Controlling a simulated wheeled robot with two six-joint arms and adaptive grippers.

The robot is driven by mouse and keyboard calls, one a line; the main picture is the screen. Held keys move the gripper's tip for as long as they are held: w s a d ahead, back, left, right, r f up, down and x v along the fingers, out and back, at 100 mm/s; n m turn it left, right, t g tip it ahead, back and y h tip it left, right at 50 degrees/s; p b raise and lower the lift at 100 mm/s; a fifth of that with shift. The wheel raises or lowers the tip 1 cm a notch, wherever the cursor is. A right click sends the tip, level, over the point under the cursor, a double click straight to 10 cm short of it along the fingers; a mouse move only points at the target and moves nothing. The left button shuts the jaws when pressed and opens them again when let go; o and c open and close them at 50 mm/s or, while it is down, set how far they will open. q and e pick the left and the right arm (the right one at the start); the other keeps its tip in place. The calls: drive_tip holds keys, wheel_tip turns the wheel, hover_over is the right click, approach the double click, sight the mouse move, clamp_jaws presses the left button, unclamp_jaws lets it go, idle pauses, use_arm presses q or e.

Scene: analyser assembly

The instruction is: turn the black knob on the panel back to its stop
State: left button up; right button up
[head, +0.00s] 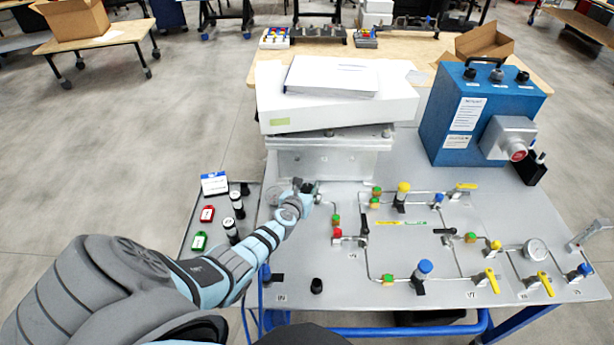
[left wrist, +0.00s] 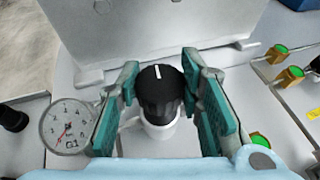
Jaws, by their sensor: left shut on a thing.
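The black knob (left wrist: 160,90) has a ribbed side and a white pointer line on top. In the left wrist view the line points to the far side, tilted slightly left. The knob sits on a white round base on the grey panel (head: 330,270). My left gripper (left wrist: 162,105) has its teal-padded fingers on either side of the knob and is shut on it. My right gripper is in neither view.
A round gauge (left wrist: 68,127) sits just left of the left finger. A metal bracket (head: 330,158) with a white box (head: 335,100) on it stands behind. Pipes with coloured valves (head: 402,195) spread to the right. A loose black cap (head: 316,286) is in front.

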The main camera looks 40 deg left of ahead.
use_arm(q)
drive_tip(key=shift+w+r+n+y, duration=0.1)
drive_tip(key=shift+n+y, duration=0.5)
drive_tip(key=shift+y, duration=0.1)
drive_tip(key=o, duration=1.2)
drive_tip(key=shift+s+d+r, duration=0.15)
drive_tip(key=shift+s+d, duration=0.05)
drive_tip(key=shift+s, duration=0.4)
drive_tip(key=s+d, duration=0.1)
drive_tip(key=s, duration=0.2)
drive_tip(key=s+d, duration=0.2)
drive_tip(key=s, duration=0.2)
drive_tip(key=s+d, duration=0.2)
drive_tip(key=s, duration=0.1)
drive_tip(key=shift+s+d, duration=0.25)
drive_tip(key=shift+s, duration=0.1)
